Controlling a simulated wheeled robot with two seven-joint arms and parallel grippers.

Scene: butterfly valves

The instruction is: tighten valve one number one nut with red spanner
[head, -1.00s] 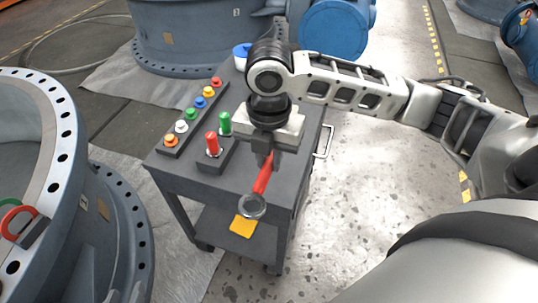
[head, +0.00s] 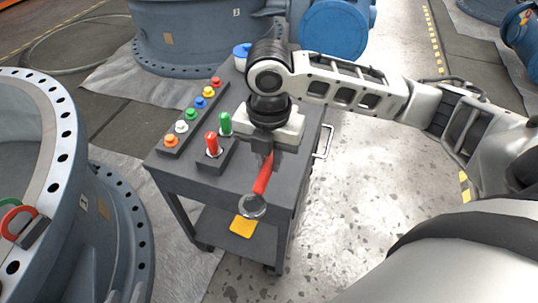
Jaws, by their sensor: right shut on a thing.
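The red spanner (head: 263,175) has a red handle and a grey ring end, which points toward the near edge of the cart. My right gripper (head: 267,152) is shut on the upper end of its handle, over the cart top. Whether the spanner touches the cart top I cannot tell. A large grey-blue valve body (head: 95,225) with a drilled flange stands at the left. Another similar valve body (head: 190,38) stands at the back, with a small white number plate. Which is valve one, and its number one nut, I cannot make out. My left gripper is not in view.
The dark cart (head: 180,168) carries a rack of coloured knobs (head: 190,115), a red-handled tool (head: 212,145), a green-handled tool (head: 225,124) and a blue-and-white item (head: 241,53). A yellow piece (head: 243,226) lies on its lower shelf. Open floor lies to the right.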

